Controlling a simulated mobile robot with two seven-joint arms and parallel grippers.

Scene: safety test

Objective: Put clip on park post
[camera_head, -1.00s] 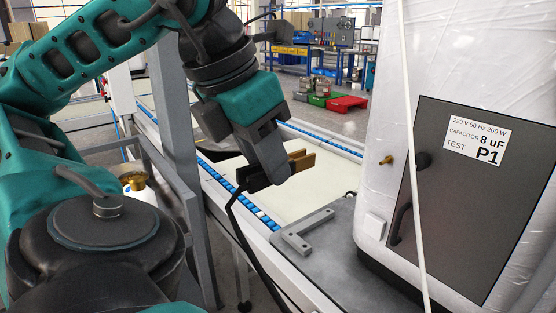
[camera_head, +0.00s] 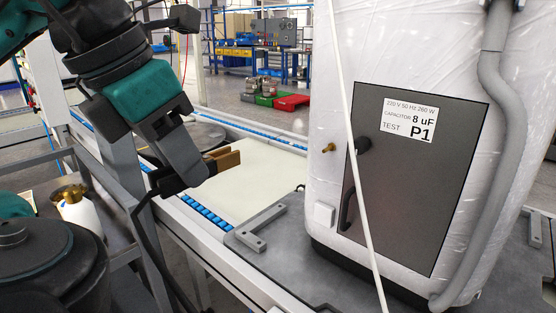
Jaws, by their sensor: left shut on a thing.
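My left gripper (camera_head: 188,178) is shut on a clip with a dark body and copper-brown jaws (camera_head: 222,160). The clip is held in the air above the near edge of the conveyor, its jaws pointing right. A black cable hangs down from it. A small brass stud (camera_head: 328,148) sticks out of the white wrapped unit, to the right of the clip and apart from it. A grey angled bracket (camera_head: 258,230) lies on the grey plate below. I cannot tell which part is the park post. My right gripper is not in view.
The unit's dark door (camera_head: 412,195) has a handle and a P1 label. A thin white pole (camera_head: 352,150) crosses in front of it. A grey conduit (camera_head: 492,150) runs down its right side. A white bottle with a brass top (camera_head: 78,215) stands at left.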

